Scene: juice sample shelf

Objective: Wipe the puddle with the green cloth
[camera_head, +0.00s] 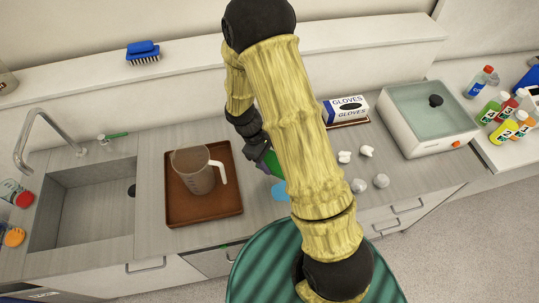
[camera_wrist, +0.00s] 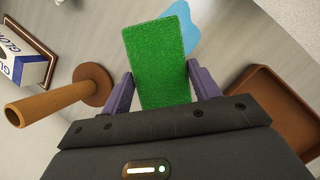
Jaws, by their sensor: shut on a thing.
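The green cloth (camera_wrist: 155,60) is a flat, textured green block in the wrist view. My gripper (camera_wrist: 160,88) is shut on it, with a purple finger on each side. In the head view a green bit of the cloth (camera_head: 272,163) shows beside my arm. The puddle (camera_wrist: 205,25) is a light blue patch on the counter, just beyond the cloth's far right corner and partly hidden by it. It also shows in the head view (camera_head: 281,191), partly behind my arm. I cannot tell whether the cloth touches the counter.
A brown tray (camera_head: 205,218) with a measuring jug (camera_head: 195,172) stands left of the puddle. A brown round-based object with a handle (camera_wrist: 60,101) stands close to my gripper. A glove box (camera_head: 345,108), crumpled white pieces (camera_head: 366,151) and a water bath (camera_head: 425,120) are on the right.

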